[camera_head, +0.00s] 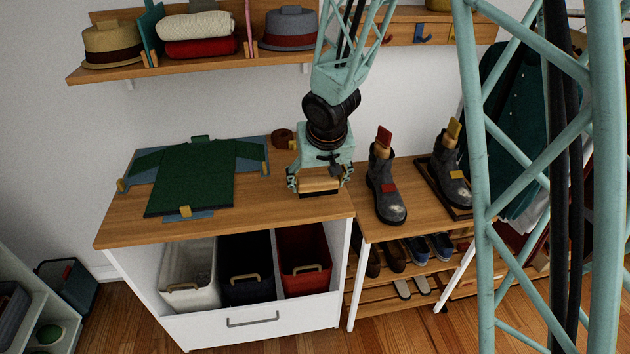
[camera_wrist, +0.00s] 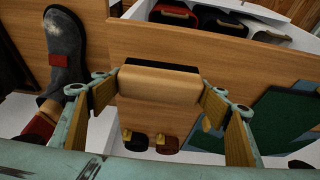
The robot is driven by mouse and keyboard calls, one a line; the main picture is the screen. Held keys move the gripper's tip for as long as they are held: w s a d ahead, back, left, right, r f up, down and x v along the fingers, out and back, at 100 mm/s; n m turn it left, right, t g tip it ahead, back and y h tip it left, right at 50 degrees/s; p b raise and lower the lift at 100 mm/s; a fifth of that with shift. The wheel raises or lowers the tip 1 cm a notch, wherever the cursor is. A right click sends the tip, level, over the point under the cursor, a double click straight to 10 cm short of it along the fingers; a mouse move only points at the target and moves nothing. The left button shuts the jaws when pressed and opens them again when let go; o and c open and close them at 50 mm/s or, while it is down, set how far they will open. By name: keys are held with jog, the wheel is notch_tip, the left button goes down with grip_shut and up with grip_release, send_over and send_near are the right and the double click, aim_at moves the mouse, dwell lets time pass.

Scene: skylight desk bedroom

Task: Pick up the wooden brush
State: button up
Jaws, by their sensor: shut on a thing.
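The wooden brush (camera_head: 319,185) has a pale wood back and a dark underside. It is at the right end of the wooden desk top, near the front edge. My gripper (camera_head: 320,181) is shut on it, with one finger at each end. In the wrist view the brush (camera_wrist: 160,84) lies level between the two finger pads. I cannot tell whether its dark underside touches the desk.
A green garment (camera_head: 195,178) lies flat on a blue board at left. A dark round item (camera_head: 283,137) is behind my gripper. A grey boot (camera_head: 384,185) stands close at right, another boot (camera_head: 453,180) beyond. A hat shelf (camera_head: 190,58) hangs above; bins (camera_head: 305,272) are below.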

jog(key=shift+s+d, duration=0.25)
jog(key=shift+s, duration=0.45)
jog(key=shift+o, duration=0.4)
